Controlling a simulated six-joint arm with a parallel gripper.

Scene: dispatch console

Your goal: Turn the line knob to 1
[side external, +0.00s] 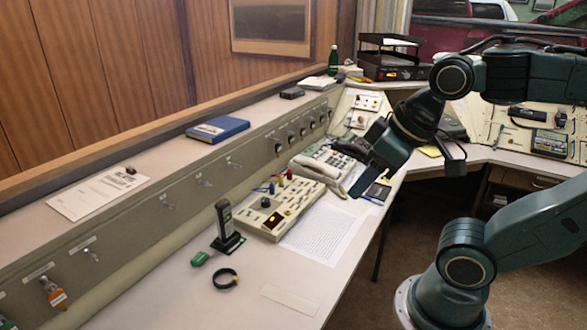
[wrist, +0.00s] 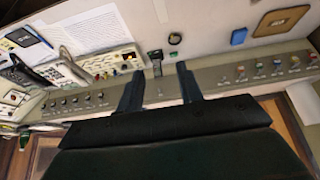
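A cream control box (side external: 283,208) stands on the desk, with a black round knob (side external: 265,202), small coloured plugs and a dark display with lit digits. In the wrist view the box (wrist: 108,62) is at upper left of the fingers. More dark knobs (side external: 291,137) line the sloped panel behind the desk. The labels are too small to read, so I cannot tell which knob is the line knob or where it points. My gripper (side external: 348,170) is open and empty, above the desk near the telephone. Its two fingers stand apart in the wrist view (wrist: 158,78).
A telephone (side external: 325,165) is behind the box. A printed sheet (side external: 322,233) lies beside the box. The near desk is mostly clear.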

